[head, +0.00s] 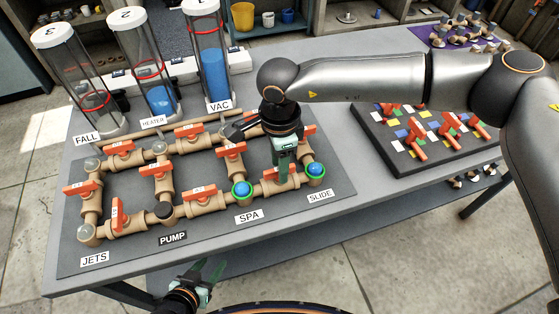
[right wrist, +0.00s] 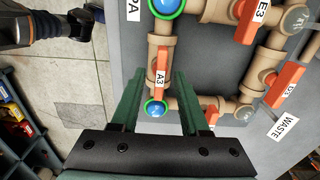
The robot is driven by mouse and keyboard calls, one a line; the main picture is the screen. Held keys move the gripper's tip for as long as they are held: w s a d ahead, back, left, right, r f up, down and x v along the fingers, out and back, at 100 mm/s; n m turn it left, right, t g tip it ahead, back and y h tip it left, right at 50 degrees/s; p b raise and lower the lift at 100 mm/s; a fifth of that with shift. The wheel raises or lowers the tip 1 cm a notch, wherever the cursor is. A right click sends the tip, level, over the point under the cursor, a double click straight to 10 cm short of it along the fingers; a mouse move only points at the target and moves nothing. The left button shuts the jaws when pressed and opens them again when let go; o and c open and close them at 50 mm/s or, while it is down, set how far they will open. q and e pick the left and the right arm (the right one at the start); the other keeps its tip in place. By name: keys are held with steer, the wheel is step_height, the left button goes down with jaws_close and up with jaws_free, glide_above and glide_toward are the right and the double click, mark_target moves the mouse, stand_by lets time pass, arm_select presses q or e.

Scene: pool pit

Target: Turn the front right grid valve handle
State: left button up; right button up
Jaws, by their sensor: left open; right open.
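The front right grid valve handle, orange and marked A3, shows in the right wrist view (right wrist: 160,76). It sits on the tan pipe between two blue-topped, green-ringed joints and lies along that pipe. In the head view it is partly hidden behind my right gripper (head: 283,172). In the right wrist view my right gripper (right wrist: 157,80) is open, its green fingers to either side of the handle. I see no clear contact. My left gripper (head: 208,272) is open and empty in front of the table's near edge, away from the pipes.
The pipe grid stands on a dark board (head: 140,243) with several other orange handles. Clear cylinders, including VAC (head: 213,70), stand behind it. A black board with orange handles (head: 425,140) lies to the right. My right arm reaches over the table from the right.

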steer(key=shift+c, duration=0.3)
jaws_close()
stand_by(0.3)
